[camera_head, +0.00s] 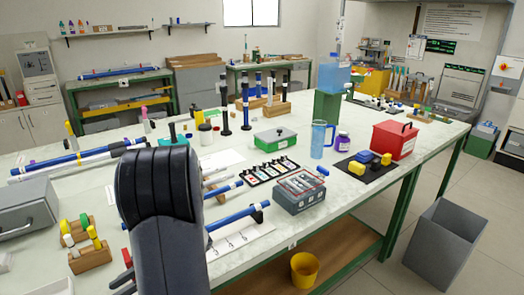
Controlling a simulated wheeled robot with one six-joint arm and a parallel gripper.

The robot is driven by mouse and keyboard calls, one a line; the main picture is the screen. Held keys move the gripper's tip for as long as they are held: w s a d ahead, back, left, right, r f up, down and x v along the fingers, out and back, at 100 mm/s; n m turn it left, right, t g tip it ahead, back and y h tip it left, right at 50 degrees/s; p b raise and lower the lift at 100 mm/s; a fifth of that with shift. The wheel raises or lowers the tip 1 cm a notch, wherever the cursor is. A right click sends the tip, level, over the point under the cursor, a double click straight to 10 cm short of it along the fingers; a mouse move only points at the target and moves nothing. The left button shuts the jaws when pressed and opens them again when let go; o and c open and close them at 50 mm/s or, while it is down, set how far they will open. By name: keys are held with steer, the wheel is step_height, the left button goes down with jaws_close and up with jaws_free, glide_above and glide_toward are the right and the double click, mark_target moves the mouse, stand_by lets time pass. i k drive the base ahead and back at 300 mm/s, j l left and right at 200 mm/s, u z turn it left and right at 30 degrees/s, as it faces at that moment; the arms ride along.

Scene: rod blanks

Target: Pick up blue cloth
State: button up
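I cannot make out a blue cloth for certain. A small blue item (365,157) lies between yellow pieces on a black mat at the right of the table; it is too small to tell whether it is cloth. Another small blue piece (322,170) is at the back right corner of a grey case. My dark arm fills the lower left middle and hides part of the table.
The white table (225,160) holds a red box (394,140), a green box (275,138), a blue clear mug (321,139), a grey case (299,192), and several blue-and-white rods.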

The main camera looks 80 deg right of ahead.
mark_target(364, 156)
steer(key=z, duration=3.45)
